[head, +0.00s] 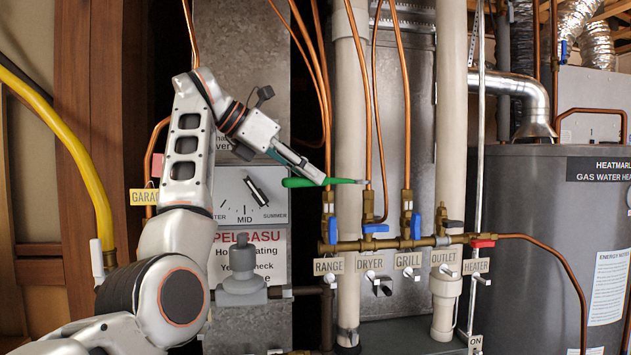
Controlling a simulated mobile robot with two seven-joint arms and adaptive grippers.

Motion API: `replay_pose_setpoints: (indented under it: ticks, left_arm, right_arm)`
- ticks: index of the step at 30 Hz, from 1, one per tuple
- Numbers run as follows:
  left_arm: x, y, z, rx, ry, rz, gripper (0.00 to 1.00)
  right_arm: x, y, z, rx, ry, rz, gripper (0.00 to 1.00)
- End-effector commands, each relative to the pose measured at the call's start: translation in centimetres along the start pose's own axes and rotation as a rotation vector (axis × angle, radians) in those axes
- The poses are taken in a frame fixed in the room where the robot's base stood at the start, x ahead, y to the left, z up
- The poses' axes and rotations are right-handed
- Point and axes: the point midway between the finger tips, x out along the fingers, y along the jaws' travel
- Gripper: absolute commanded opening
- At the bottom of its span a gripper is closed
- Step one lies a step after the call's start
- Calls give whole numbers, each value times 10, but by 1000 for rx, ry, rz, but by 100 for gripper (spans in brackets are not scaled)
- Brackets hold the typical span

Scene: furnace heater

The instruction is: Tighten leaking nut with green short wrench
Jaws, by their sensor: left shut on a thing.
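My left gripper (319,179) is shut on the green short wrench (299,182), in the middle of the head view. That end is at the thin copper pipe above the blue-handled DRYER valve (369,228), near the top of the brass fitting (368,204). I cannot tell whether the jaw is around the nut, touching it or only in front of it. No leak shows clearly, so I cannot tell which nut is leaking. My right gripper is not in view.
A brass manifold (395,244) with labelled valves runs across the middle. Copper pipes and white vertical pipes (346,120) stand close around the wrench. The grey water heater (535,240) is at the right. A yellow hose (62,140) hangs at the left.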

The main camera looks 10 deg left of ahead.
Motion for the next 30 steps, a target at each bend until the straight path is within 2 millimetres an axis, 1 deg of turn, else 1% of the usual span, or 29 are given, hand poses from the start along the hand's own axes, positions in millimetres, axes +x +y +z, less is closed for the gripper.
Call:
replay_pose_setpoints:
  ticks: [1,3,5,15,20,30]
  left_arm:
    - [-2,0,-6,-1,-1,1,0]
    - [-8,1,-9,-1,-1,3,0]
    - [-13,1,-12,0,-1,3,0]
    - [-37,0,-27,-1,0,1,0]
    - [-41,-1,-28,0,0,-1,0]
    - [-42,-1,-27,0,-1,-1,0]
  right_arm:
    - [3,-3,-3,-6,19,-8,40]
    - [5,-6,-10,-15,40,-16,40]
    - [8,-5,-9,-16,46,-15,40]
    - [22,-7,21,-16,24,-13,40]
    - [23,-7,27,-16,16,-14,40]
    - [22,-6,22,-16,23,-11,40]
